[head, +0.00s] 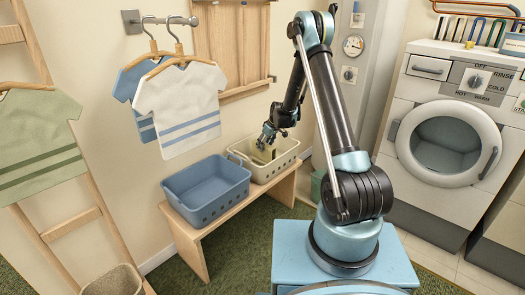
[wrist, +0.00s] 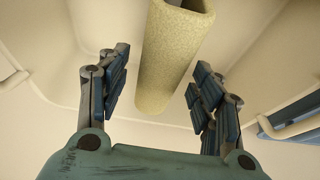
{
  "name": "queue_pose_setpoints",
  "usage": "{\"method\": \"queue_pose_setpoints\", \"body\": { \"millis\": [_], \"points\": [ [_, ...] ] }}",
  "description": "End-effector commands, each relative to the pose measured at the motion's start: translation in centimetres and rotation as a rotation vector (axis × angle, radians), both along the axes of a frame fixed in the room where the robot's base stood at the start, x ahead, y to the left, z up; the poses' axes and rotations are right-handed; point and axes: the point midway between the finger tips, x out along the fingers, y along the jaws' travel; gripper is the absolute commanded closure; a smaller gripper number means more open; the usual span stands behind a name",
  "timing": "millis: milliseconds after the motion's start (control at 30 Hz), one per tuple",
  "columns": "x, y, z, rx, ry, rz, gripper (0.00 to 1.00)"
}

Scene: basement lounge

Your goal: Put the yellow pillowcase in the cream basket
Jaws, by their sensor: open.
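The cream basket (head: 282,164) stands on the wooden bench. The yellow pillowcase (wrist: 168,65) is a pale yellow roll, and the cream basket's inner walls (wrist: 50,60) surround it in the wrist view. In the head view the pillowcase (head: 261,156) shows as a small yellowish patch inside the basket, mostly hidden by my gripper (head: 266,140). My gripper reaches down over the basket. In the wrist view my gripper (wrist: 160,90) is open, with one finger on each side of the roll and visible gaps between. I cannot tell whether the roll touches the basket floor.
A blue basket (head: 207,188) stands next to the cream basket on the wooden bench (head: 190,232). Shirts (head: 182,108) hang on the wall above them. A washing machine (head: 445,140) is at the right, and a woven bin (head: 112,282) at the lower left.

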Motion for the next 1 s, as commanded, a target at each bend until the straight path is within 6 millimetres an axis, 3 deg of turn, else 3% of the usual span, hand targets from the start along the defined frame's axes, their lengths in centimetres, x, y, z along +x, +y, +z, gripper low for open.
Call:
{"method": "queue_pose_setpoints", "body": {
  "millis": [400,800,1000],
  "points": [
    [-1.3,-1.8,5.3,0.0,0.0,-0.001,0.4],
    [-1.9,-2.5,7.0,-0.001,0.002,-0.008,0.4],
    [-4.1,-4.8,11.1,-0.009,0.018,-0.063,0.4]
  ]
}}
